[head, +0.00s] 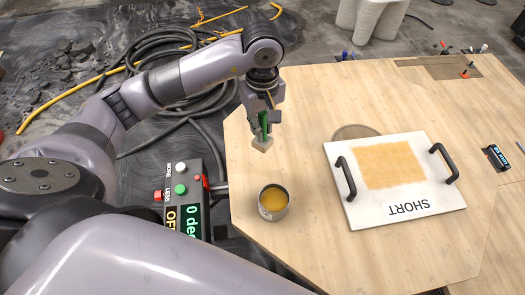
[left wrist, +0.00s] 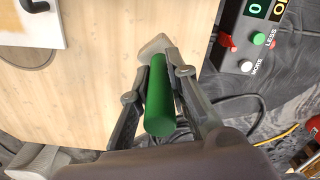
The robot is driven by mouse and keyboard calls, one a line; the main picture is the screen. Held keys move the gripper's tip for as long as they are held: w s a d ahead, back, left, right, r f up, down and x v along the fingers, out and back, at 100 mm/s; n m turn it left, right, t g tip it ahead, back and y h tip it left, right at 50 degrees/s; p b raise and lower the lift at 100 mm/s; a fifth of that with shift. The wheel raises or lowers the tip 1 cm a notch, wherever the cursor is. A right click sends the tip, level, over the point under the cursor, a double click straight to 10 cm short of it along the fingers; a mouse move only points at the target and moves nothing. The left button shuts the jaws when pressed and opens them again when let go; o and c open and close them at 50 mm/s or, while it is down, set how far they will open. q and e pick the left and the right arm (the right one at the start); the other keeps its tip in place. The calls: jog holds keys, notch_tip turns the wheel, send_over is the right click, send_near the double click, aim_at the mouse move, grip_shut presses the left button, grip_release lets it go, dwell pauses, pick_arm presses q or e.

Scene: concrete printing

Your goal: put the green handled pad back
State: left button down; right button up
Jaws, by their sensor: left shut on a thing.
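The green handled pad shows in the head view as a green handle with a pale grey pad (head: 263,143) at its lower end. My left gripper (head: 264,118) is shut on its green handle, over the left part of the wooden table (head: 300,110). In the left wrist view the green handle (left wrist: 160,95) lies between both fingers of my left gripper (left wrist: 155,85), and the pale pad shows past the fingertips. I cannot tell how high the pad is above the table. My right gripper is not in view.
A can of yellow-orange liquid (head: 273,202) stands near the table's left edge. A control box (head: 184,190) with buttons stands beside the table.

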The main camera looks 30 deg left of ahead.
aim_at(262, 145)
pick_arm(q)
notch_tip(262, 145, down, 6)
jog(key=shift+s+r+p, duration=0.1)
jog(key=shift+p, duration=0.25)
jog(key=shift+f, duration=0.95)
notch_tip(262, 145, down, 3)
jog(key=shift+f+p, duration=0.15)
jog(key=shift+p, duration=0.25)
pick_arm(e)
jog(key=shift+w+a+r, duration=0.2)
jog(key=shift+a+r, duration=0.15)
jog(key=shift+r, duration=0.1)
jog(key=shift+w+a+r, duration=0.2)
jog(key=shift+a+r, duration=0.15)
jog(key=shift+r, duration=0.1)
pick_arm(q)
jog(key=shift+f, duration=0.1)
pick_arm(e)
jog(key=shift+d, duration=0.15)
pick_arm(q)
jog(key=shift+f, duration=0.1)
jog(key=c, duration=1.5)
grip_release()
jog(key=shift+c, duration=0.2)
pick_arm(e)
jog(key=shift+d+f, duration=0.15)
